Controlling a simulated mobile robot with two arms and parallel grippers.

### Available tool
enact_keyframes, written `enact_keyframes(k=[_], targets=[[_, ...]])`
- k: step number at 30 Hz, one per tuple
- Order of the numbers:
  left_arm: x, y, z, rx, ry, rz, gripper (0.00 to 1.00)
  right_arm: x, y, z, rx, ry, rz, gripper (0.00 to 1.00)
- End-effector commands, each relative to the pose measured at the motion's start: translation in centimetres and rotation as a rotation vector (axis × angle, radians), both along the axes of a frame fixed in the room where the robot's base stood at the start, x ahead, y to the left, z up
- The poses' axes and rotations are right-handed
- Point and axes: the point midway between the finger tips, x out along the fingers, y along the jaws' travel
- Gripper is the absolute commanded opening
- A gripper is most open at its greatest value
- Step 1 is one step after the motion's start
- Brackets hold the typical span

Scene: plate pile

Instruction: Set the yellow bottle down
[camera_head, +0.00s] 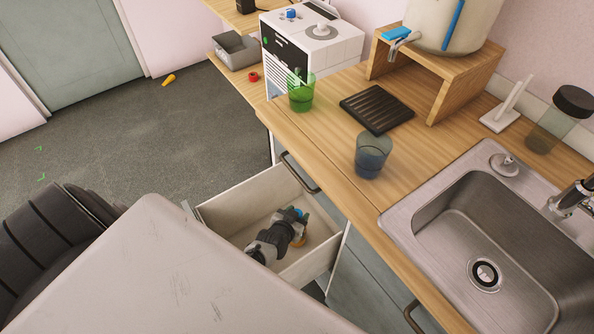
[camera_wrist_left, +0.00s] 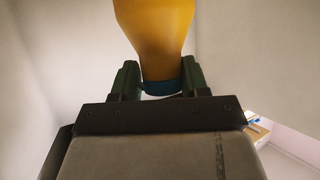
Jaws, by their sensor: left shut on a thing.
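In the left wrist view the yellow bottle (camera_wrist_left: 155,35) stands out between the two dark fingers of my left gripper (camera_wrist_left: 158,85), which are shut on its narrow end, where a blue part (camera_wrist_left: 166,88) shows. In the head view my left gripper (camera_head: 296,219) is down inside the open drawer (camera_head: 233,214). Only a small orange-yellow bit of the bottle (camera_head: 299,242) shows there, by the fingers; the gripper hides the rest. I cannot tell whether the bottle touches the drawer floor. My right gripper is not in view.
The drawer's pale walls surround the gripper, with bare floor beside it. The wooden counter (camera_head: 325,135) above holds a green cup (camera_head: 300,92), a blue cup (camera_head: 371,157) and a black rack (camera_head: 377,108). A sink (camera_head: 470,215) is at right. A small yellow object (camera_head: 169,79) lies on the floor.

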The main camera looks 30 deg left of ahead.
Motion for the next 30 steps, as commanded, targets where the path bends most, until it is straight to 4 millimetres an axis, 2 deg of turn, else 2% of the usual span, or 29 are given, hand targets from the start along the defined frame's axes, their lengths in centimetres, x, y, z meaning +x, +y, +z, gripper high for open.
enact_keyframes(k=[6,7,12,22,26,30], targets=[[0.1,0.0,-0.2,0.001,-0.004,0.001,0.00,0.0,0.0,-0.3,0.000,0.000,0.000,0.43],[0.0,0.0,-0.3,0.000,-0.001,0.000,0.46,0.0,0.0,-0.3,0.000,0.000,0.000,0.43],[0.0,0.0,-0.2,0.000,-0.001,0.000,0.70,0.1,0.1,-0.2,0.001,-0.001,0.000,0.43],[0.0,0.0,0.3,0.000,-0.001,0.000,0.70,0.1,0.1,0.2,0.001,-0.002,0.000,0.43],[-1.2,-0.1,1.1,0.001,0.003,0.000,0.70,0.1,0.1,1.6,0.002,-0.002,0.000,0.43],[-3.5,-0.3,2.6,0.001,0.004,0.000,0.70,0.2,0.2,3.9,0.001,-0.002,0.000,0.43]])
